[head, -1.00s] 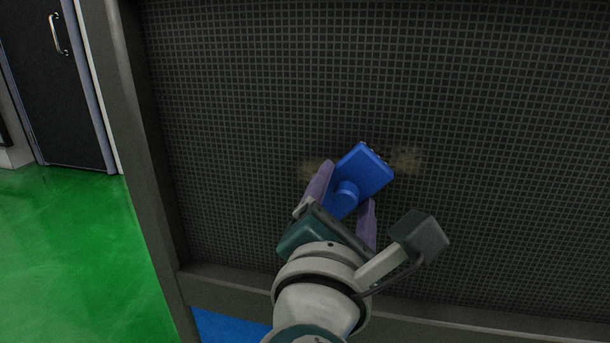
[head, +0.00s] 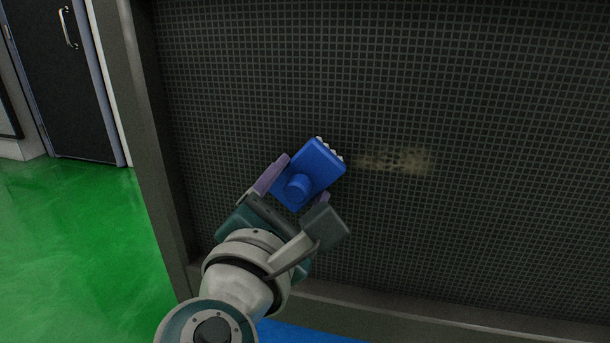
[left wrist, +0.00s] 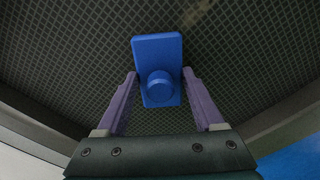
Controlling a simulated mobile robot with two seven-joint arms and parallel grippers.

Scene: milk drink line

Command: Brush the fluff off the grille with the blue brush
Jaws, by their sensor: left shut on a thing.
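The dark mesh grille (head: 450,80) fills most of the head view. A tan patch of fluff (head: 405,160) lies on it, right of the brush; a faint part of it shows at the top of the left wrist view (left wrist: 195,12). The blue brush (head: 318,165) has a round knob on its back and pale bristle tips along its upper right edge. My left gripper (head: 298,184) is shut on the brush, its purple fingers on either side, as the left wrist view (left wrist: 160,88) also shows. I cannot tell whether the bristles touch the grille. My right gripper is not in view.
A grey frame (head: 155,150) borders the grille on the left and along the bottom. Green floor (head: 70,250) is open at left, with a dark door (head: 70,90) behind it. A blue surface (head: 320,332) shows below the frame.

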